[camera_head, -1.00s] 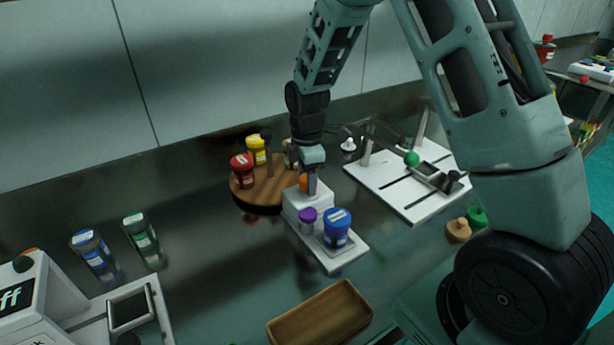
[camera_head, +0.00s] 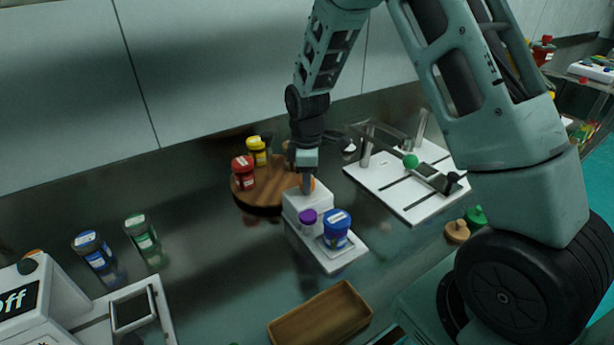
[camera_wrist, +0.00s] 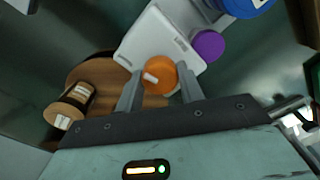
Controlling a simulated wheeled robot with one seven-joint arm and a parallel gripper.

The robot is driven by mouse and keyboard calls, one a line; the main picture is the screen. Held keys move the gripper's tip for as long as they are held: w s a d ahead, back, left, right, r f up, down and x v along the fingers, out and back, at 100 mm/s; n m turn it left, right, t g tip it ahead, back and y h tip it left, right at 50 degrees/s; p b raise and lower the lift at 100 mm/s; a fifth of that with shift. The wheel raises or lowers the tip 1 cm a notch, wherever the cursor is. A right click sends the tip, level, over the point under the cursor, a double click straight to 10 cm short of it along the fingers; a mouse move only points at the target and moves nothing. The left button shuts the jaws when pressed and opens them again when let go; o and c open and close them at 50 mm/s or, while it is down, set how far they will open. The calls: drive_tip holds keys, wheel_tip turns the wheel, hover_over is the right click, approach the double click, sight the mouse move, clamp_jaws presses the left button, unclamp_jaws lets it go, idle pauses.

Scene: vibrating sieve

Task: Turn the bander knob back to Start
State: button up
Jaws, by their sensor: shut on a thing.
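The bander is a white block-and-plate device (camera_head: 327,259) in the middle of the counter. Its orange knob (camera_wrist: 160,76) sits on the raised white block and carries a small pale mark on its face. In the head view only a sliver of the knob (camera_head: 313,183) shows beside my fingers. My gripper (camera_wrist: 160,84) is shut on the knob, one finger on each side of it. In the head view my gripper (camera_head: 307,188) points down onto the block from above. No Start label is readable.
A round wooden stand (camera_head: 262,195) with jars is behind left. A white board (camera_head: 405,207) lies right, a wooden tray (camera_head: 322,318) in front.

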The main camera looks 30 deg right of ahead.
drive_tip(key=m+p, duration=0.1)
drive_tip(key=m, duration=0.3)
drive_tip(key=shift+r+m, duration=0.1)
drive_tip(key=shift+m, duration=0.2)
drive_tip(key=m+p, duration=0.1)
drive_tip(key=m, duration=0.4)
drive_tip(key=m+p, duration=0.2)
drive_tip(key=m, duration=0.3)
drive_tip(key=shift+m, duration=0.4)
drive_tip(key=m+p, duration=0.1)
drive_tip(key=m, duration=0.3)
drive_tip(key=shift+m+p, duration=0.35)
drive_tip(key=shift+m, duration=0.05)
drive_tip(key=o, duration=1)
wheel_tip(320, 180, up, 17)
drive_tip(key=shift+r+b, duration=0.15)
drive_tip(key=shift+b, duration=0.35)
